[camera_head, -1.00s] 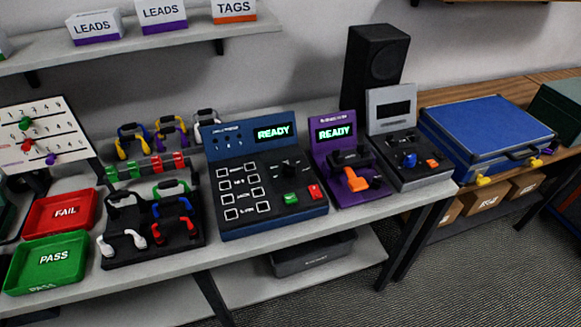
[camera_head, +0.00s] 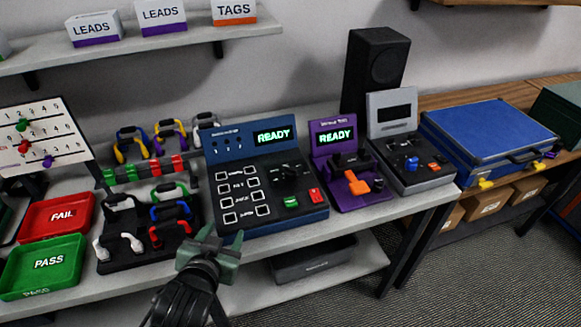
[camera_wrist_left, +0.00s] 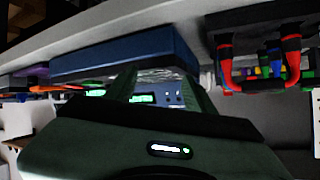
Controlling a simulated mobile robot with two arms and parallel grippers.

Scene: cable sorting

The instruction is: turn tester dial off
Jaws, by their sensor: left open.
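The blue tester (camera_head: 263,218) stands on the bench in the middle of the head view, with its screen (camera_head: 272,136) reading READY. Its black dial (camera_head: 291,169) is on the sloped panel, right of the white-framed buttons and above a green and a red switch. My left gripper (camera_head: 214,240) is open and empty, in front of the bench edge, lower left of the tester and apart from the dial. In the left wrist view the gripper fingers (camera_wrist_left: 160,92) point toward the tester's blue side (camera_wrist_left: 125,53); the dial cannot be made out there. My right gripper is out of view.
A black rack of coloured leads (camera_head: 118,258) is just left of the tester, beside the red FAIL tray (camera_head: 56,219) and green PASS tray (camera_head: 45,265). A purple tester (camera_head: 352,196) and a grey device (camera_head: 425,178) stand to the right.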

